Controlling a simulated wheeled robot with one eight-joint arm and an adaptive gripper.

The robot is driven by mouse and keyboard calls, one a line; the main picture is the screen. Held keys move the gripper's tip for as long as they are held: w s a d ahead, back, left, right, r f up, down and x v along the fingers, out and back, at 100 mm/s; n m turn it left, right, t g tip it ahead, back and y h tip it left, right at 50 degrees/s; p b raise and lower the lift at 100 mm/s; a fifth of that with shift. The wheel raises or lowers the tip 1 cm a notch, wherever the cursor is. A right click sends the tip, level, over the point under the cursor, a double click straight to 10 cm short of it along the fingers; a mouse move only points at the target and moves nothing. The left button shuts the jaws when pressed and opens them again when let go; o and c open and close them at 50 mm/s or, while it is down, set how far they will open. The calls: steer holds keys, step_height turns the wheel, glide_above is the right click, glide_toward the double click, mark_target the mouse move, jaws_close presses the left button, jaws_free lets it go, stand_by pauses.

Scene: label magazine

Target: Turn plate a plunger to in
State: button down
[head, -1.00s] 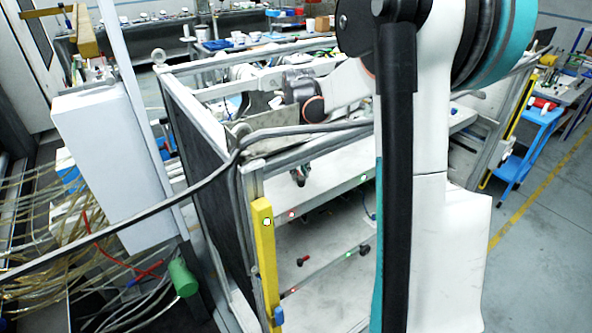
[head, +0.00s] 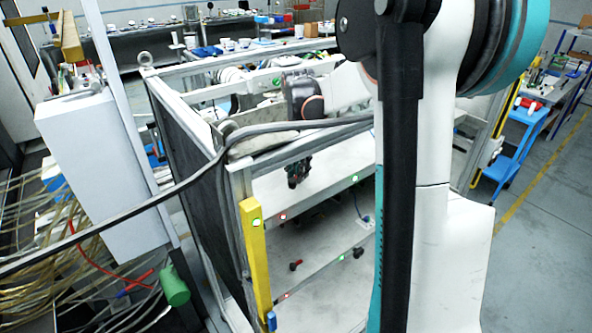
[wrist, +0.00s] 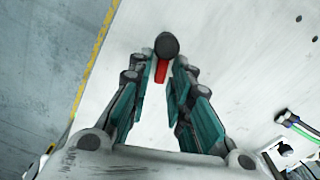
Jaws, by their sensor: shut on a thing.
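In the wrist view a plunger with a round black knob (wrist: 167,45) and a red shaft (wrist: 161,73) stands against a pale plate (wrist: 215,55). My gripper (wrist: 164,68) has its fingers on either side of the red shaft, shut on it, with the knob at the fingertips. In the head view my gripper (head: 297,172) is dark and small, by the upper bar inside the frame; it hides what it holds there. A second red plunger (head: 296,265) with a dark end shows lower down, by the lower bar. I cannot read any plate label.
The metal frame has a yellow post (head: 256,262) at its front corner and a dark side panel (head: 187,150). A black cable crosses in front. Red and green lights (head: 354,179) sit along both bars. Cables with connectors (wrist: 287,150) lie at lower right in the wrist view.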

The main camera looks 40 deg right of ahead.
steer(key=shift+s+m, duration=0.25)
steer(key=shift+m, duration=0.85)
steer(key=c, duration=1.7)
jaws_free()
step_height(320, 180, up, 12)
